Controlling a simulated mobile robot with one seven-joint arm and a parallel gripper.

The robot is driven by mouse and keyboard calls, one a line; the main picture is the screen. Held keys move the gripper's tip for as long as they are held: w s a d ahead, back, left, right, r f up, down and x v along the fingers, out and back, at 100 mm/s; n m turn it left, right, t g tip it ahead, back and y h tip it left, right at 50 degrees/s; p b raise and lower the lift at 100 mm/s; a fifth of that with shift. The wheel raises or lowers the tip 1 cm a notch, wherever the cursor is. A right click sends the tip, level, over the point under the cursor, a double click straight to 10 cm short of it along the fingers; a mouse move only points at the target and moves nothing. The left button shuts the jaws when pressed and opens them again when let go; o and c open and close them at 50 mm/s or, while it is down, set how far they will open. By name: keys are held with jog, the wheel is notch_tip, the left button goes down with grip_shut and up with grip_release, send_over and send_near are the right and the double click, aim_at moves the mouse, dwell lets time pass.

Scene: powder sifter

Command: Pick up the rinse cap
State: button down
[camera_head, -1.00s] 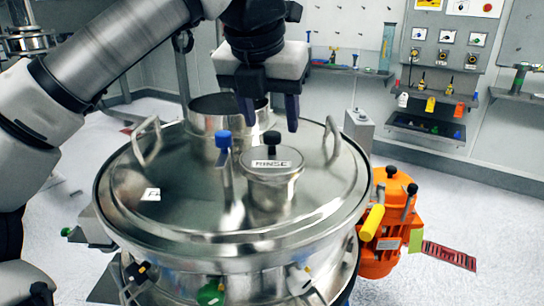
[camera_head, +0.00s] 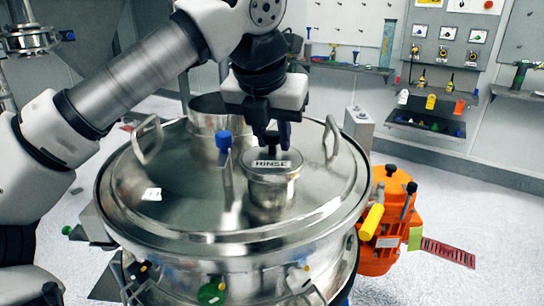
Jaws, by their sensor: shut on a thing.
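The rinse cap (camera_head: 271,166) is a round metal lid labelled RINSE with a black knob on top. It sits on a short metal neck (camera_head: 268,198) on the large round sifter lid (camera_head: 180,215). My gripper (camera_head: 272,142) is directly above the cap, pointing down, with its dark fingers shut on the knob. The fingers hide most of the knob. The cap looks level and seated on the neck.
A blue-topped lever (camera_head: 224,150) stands just left of the cap. Two loop handles rise from the lid, left (camera_head: 148,140) and right (camera_head: 331,138). A wide open metal port (camera_head: 205,118) is behind. An orange motor (camera_head: 385,225) is at right.

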aim_at(272, 133)
jog(key=shift+r, duration=0.1)
notch_tip(272, 133, up, 20)
jog(key=p, duration=0.6)
